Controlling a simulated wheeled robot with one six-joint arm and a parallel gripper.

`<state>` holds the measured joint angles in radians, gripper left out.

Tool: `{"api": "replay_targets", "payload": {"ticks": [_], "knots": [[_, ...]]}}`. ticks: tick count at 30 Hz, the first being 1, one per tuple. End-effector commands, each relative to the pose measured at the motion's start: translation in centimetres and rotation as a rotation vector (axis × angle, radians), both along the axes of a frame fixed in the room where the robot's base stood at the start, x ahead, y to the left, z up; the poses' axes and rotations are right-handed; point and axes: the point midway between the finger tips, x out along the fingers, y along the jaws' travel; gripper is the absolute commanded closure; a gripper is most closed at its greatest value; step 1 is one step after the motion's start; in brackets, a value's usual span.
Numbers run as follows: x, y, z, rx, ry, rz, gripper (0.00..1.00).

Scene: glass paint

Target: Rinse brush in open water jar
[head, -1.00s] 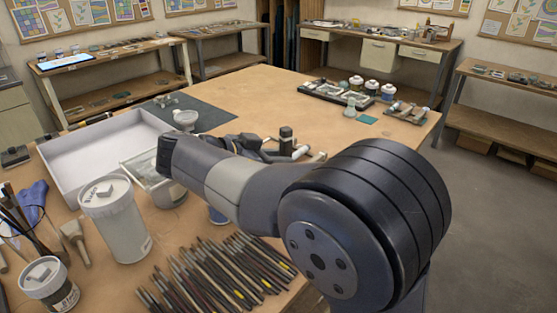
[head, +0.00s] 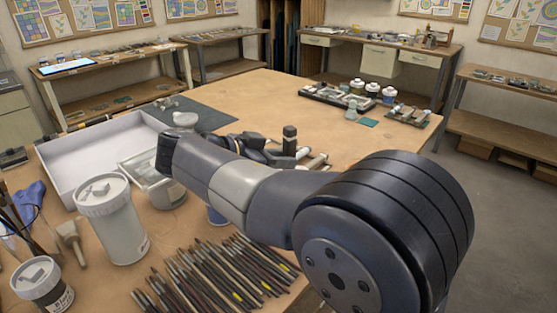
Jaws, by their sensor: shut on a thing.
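My arm reaches from the lower right over the table, and its elbow end is at the left. My gripper is hidden behind the arm, so its jaws and anything in them do not show. Dark jointed parts behind the arm may be my wrist. Many slim brushes (head: 215,275) lie side by side at the near edge. A large white jar (head: 118,235) with a lid stands left of them. A clear glass jar (head: 172,192) is partly covered by the arm. A small blue-marked container (head: 216,215) shows just under the arm. I cannot tell which is the open water jar.
A white tray (head: 55,165) lies at the left, with a dark mat (head: 205,112) behind it. A small lidded jar (head: 42,283) and a wide brush (head: 68,235) are at the lower left. White bottles (head: 372,89) stand at the far right. The table's far middle is clear.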

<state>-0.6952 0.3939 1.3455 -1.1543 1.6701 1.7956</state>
Motion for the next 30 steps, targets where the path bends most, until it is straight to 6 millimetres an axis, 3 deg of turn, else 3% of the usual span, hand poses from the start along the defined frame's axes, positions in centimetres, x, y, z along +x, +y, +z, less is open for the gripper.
{"api": "replay_targets", "payload": {"ticks": [17,30], "knots": [[0.6,0.6,0.0,0.000,0.001,0.000,1.00],[-0.4,-0.4,0.0,0.000,0.000,0.001,1.00]]}}
